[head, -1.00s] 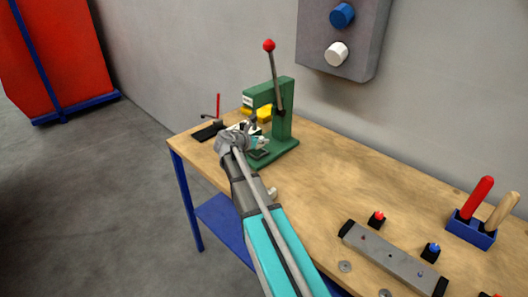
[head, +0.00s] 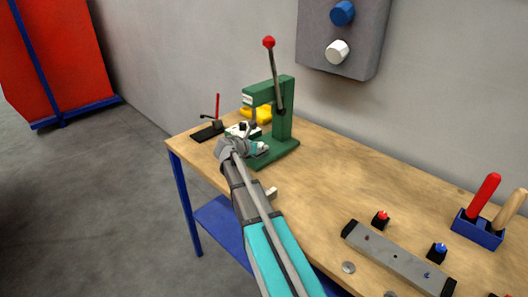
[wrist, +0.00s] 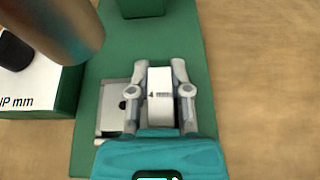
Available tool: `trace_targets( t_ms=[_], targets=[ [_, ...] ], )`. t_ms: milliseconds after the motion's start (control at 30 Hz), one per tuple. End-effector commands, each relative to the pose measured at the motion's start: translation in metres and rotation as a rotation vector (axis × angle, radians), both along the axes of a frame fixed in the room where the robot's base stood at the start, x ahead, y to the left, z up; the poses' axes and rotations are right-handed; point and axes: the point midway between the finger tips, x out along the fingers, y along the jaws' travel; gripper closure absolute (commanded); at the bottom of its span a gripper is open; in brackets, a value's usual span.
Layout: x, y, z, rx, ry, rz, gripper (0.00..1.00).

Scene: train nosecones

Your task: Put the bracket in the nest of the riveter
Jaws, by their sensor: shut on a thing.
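The green riveter (head: 284,115) stands on the bench with its red-knobbed lever up. My gripper (head: 260,147) is low over its base, in front of the column. In the wrist view my gripper (wrist: 160,92) is shut on a pale piece with small dark print, which looks like the bracket (wrist: 160,108). A grey plate with a dark hole (wrist: 114,98), apparently part of the nest, lies just left of the fingers on the green base (wrist: 92,150). The fingers hide how the piece meets the nest; I cannot tell whether it is seated.
A white block with black lettering (wrist: 38,92) and a blurred round cylinder (wrist: 58,25) are close on the left. A grey bar (head: 398,262) and a tool holder (head: 478,230) are at right.

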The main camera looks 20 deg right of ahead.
Motion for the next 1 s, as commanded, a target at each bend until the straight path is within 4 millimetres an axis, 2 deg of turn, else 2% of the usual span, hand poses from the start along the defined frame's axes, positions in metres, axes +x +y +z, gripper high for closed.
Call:
trace_targets(
  t_ms=[67,367,400,567,1000],
  targets=[
    [0.0001,0.0003,-0.0062,0.003,0.002,0.000,1.00],
    [0.0006,0.0007,-0.0063,0.003,0.003,0.002,1.00],
    [0.0006,0.0007,-0.0064,0.003,0.003,0.002,0.72],
    [0.0005,0.0007,-0.0062,0.004,0.002,0.001,0.42],
    [-0.0002,0.0022,-0.0050,0.002,0.001,0.001,0.41]
  ],
)
